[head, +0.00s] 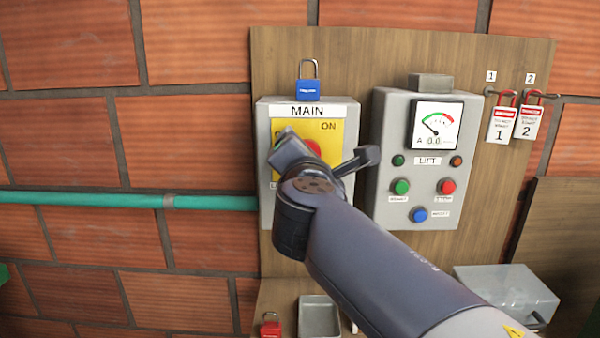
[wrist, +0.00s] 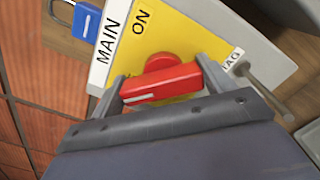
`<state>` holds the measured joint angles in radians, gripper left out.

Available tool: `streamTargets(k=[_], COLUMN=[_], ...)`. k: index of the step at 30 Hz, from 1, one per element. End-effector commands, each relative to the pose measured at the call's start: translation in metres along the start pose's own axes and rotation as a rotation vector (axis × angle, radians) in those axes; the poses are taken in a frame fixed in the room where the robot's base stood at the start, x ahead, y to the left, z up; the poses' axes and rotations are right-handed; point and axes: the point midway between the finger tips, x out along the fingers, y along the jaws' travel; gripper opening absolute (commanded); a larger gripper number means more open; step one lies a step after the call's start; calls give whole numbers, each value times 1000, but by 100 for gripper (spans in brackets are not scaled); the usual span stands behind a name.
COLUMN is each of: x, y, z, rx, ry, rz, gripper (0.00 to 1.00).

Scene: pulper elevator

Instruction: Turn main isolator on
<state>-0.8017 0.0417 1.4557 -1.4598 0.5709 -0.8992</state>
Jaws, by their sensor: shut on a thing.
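The main isolator is a grey box (head: 265,115) labelled MAIN, with a yellow plate (head: 336,131) and the word ON at its upper right. Its red handle (wrist: 160,84) stands out from the plate, and its white mark is at the end near my left finger in the wrist view. The mark appears turned to the plate's upper left, away from ON. My gripper (head: 325,157) is in front of the plate. In the wrist view my gripper (wrist: 163,88) is shut on the red handle, one finger at each end. My arm hides the lower plate in the head view.
A blue padlock (head: 308,86) stands above the MAIN label. The grey LIFT box (head: 385,130), with gauge and buttons, is close to the right. Two tagged red padlocks (head: 502,120) hang further right. A tray (head: 318,318) and red padlock (head: 270,327) lie below.

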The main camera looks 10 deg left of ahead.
Motion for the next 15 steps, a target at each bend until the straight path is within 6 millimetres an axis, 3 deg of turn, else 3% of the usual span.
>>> streamTargets(k=[15], x=[0], y=[-1], z=[-2], rx=[481], ry=[5], rz=[9], gripper=[54])
